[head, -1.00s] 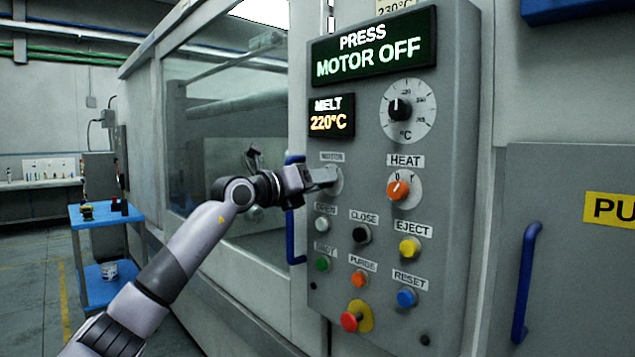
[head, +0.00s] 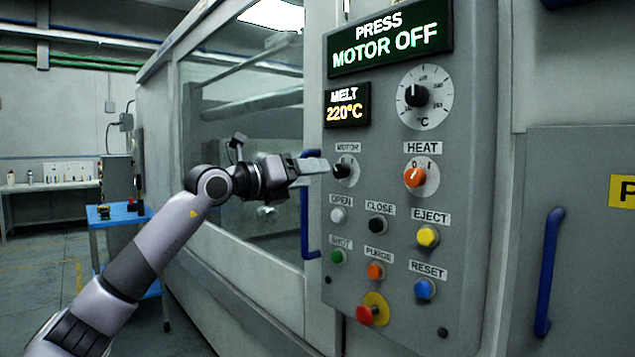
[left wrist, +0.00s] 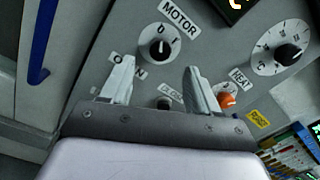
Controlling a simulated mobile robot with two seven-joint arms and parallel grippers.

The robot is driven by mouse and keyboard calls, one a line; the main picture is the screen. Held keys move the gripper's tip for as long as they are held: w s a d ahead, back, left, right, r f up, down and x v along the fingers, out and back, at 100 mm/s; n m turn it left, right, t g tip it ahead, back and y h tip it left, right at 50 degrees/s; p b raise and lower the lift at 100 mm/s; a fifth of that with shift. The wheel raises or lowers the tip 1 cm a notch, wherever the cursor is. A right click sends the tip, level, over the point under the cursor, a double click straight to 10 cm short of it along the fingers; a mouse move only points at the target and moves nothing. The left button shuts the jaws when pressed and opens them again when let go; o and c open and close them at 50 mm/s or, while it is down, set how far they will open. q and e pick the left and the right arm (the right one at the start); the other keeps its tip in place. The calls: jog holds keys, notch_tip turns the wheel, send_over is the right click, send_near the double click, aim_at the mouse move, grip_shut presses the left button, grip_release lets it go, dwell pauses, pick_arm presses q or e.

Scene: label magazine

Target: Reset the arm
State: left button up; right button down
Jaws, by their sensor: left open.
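My left gripper (head: 312,167) is open and empty in the head view, just left of the black motor knob (head: 343,169) on the grey control panel (head: 385,300). In the left wrist view the two fingers of my left gripper (left wrist: 158,84) stand apart with nothing between them. The motor knob (left wrist: 159,50) sits beyond the fingertips there, apart from them. My right gripper is not in view.
The panel display (head: 388,42) reads PRESS MOTOR OFF. An orange heat knob (head: 415,177), a red mushroom button (head: 367,314) and several coloured buttons are close by. A blue door handle (head: 305,215) stands behind my gripper. A blue cart (head: 118,214) is at the left.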

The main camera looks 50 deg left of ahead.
pick_arm(q)
jog(key=shift+s, duration=0.15)
jog(key=shift+d, duration=0.1)
dwell(0.4)
jog(key=w+d+f+n+h+p, duration=0.15)
jog(key=d+f+n+h, duration=0.25)
jog(key=d+f, duration=0.65)
jog(key=w+d+f+n+h+p, duration=0.1)
jog(key=d+f+n+h+p, duration=0.15)
jog(key=d+f, duration=0.85)
jog(key=s+d+f+n+g+y+p, duration=0.1)
jog(key=s+d+f+n+g+y, duration=0.1)
jog(key=s+f+n, duration=0.5)
jog(key=s+d+f+n+g+y+p, duration=0.1)
jog(key=s+d+f+n+g+y, duration=0.1)
jog(key=s+f+n, duration=0.6)
jog(key=s+d+f+n+g+y+p, duration=0.1)
jog(key=s+d+f+n, duration=0.4)
jog(key=f, duration=1.3)
jog(key=s+n+g+y, duration=0.1)
jog(key=s+n+g, duration=0.1)
jog(key=s, duration=0.2)
jog(key=shift+s+f+g, duration=0.25)
jog(key=shift+s+g, duration=0.05)
jog(key=shift+s, duration=0.1)
jog(key=shift+n, duration=0.25)
